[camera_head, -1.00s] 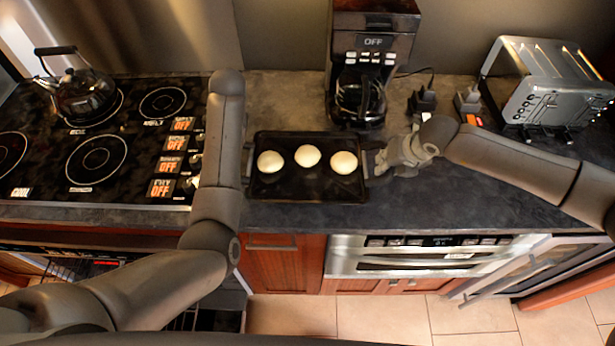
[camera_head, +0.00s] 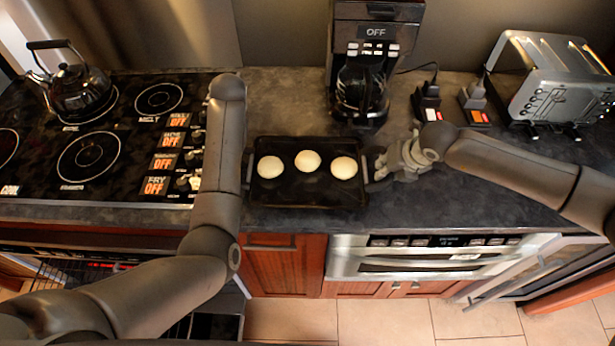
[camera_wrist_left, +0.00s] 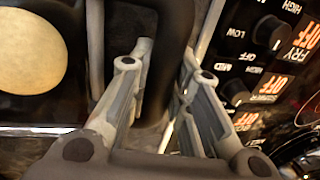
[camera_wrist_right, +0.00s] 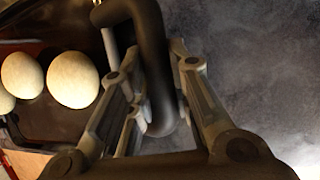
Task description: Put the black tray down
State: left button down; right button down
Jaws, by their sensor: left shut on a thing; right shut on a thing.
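The black tray (camera_head: 308,196) carries three round pale buns (camera_head: 308,161) and looks level over the counter in front of the coffee maker. I cannot tell whether its underside touches the counter. My right gripper (camera_head: 384,168) is at the tray's right end; in the right wrist view its fingers (camera_wrist_right: 152,88) are shut on the dark handle (camera_wrist_right: 152,50). My left gripper is hidden behind my left arm in the head view. In the left wrist view its fingers (camera_wrist_left: 165,80) are shut around the dark handle (camera_wrist_left: 172,35) at the tray's left end.
The stove (camera_head: 90,160) with a kettle (camera_head: 78,88) lies left of the tray. The coffee maker (camera_head: 372,50) stands behind it, and a toaster (camera_head: 560,95) at the back right. Bare counter (camera_head: 450,200) lies to the right. An oven (camera_head: 440,258) is below.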

pick_arm(q)
jog(key=shift+a+f+b, duration=0.1)
jog(key=shift+f+b, duration=0.25)
jog(key=shift+f, duration=0.1)
pick_arm(e)
jog(key=shift+d+f, duration=0.15)
jog(key=shift+f, duration=0.35)
pick_arm(q)
jog(key=c, duration=1.8)
grip_release()
jog(key=shift+f, duration=0.15)
pick_arm(e)
jog(key=c, duration=1.8)
grip_release()
jog(key=shift+f, duration=0.15)
pick_arm(q)
jog(key=o, duration=0.5)
jog(key=shift+c, duration=0.2)
pick_arm(e)
jog(key=o, duration=0.5)
pick_arm(q)
jog(key=shift+r, duration=0.25)
